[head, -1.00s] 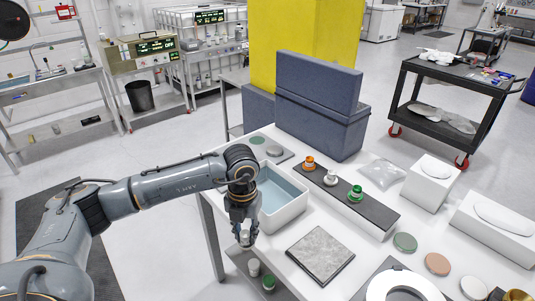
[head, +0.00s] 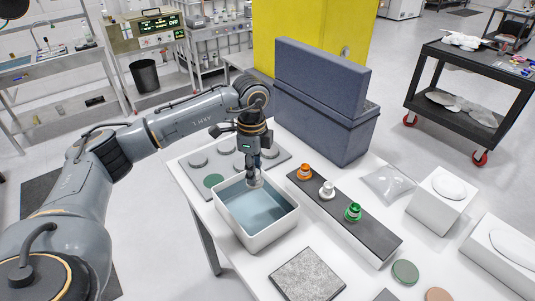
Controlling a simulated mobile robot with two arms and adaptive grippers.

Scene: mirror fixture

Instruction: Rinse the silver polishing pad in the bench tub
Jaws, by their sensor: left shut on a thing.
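The bench tub (head: 278,229) is a white open box holding bluish water, standing on the white bench. My left gripper (head: 254,176) points down over the back part of the tub and is shut on a small silver piece, seemingly the silver polishing pad (head: 255,184). The piece is small and partly hidden by the fingers. I cannot tell whether it touches the water. My right gripper is not in view.
A dark rack (head: 330,203) with orange, white and green knobs stands to the right. A blue-grey case (head: 322,120) stands behind. A grey stone slab (head: 307,276) lies in front.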

